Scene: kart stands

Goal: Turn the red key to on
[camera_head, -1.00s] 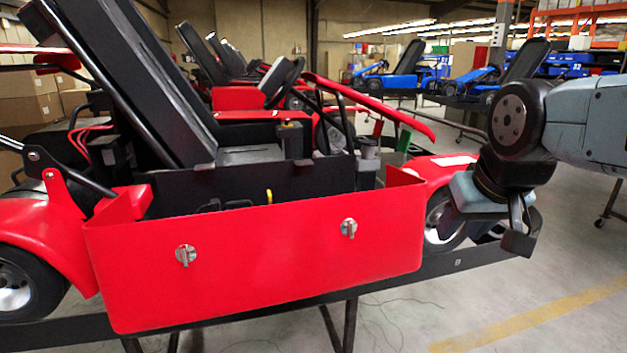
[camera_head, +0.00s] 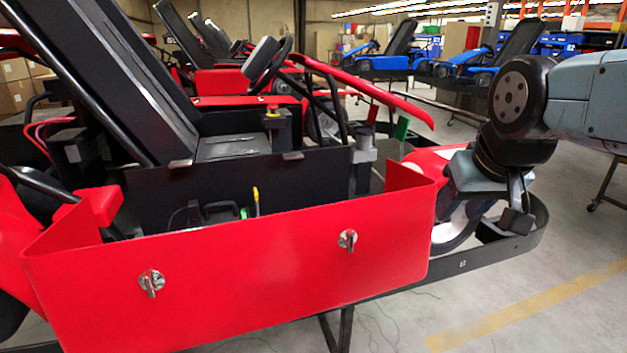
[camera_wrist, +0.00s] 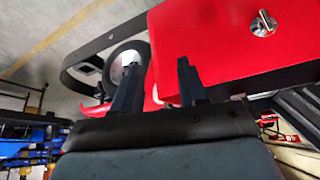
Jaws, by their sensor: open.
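A red kart stands on a dark stand, its red side panel (camera_head: 250,270) facing me. Two silver switches with lever-like handles are on the panel, a left one (camera_head: 151,283) and a right one (camera_head: 347,240). No separate red-coloured key can be made out. One silver switch also shows in the wrist view (camera_wrist: 263,23), at the upper right. My gripper (camera_head: 517,205) is at the right, near the front wheel and beyond the panel's right end, apart from both switches. In the wrist view my gripper (camera_wrist: 160,65) has its two fingers spread with nothing between them.
The steering wheel (camera_head: 268,65) and black bars rise behind the panel. The dark stand rail (camera_head: 490,255) curves around the kart's front. Open floor (camera_head: 560,270) lies at the right; blue karts are behind.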

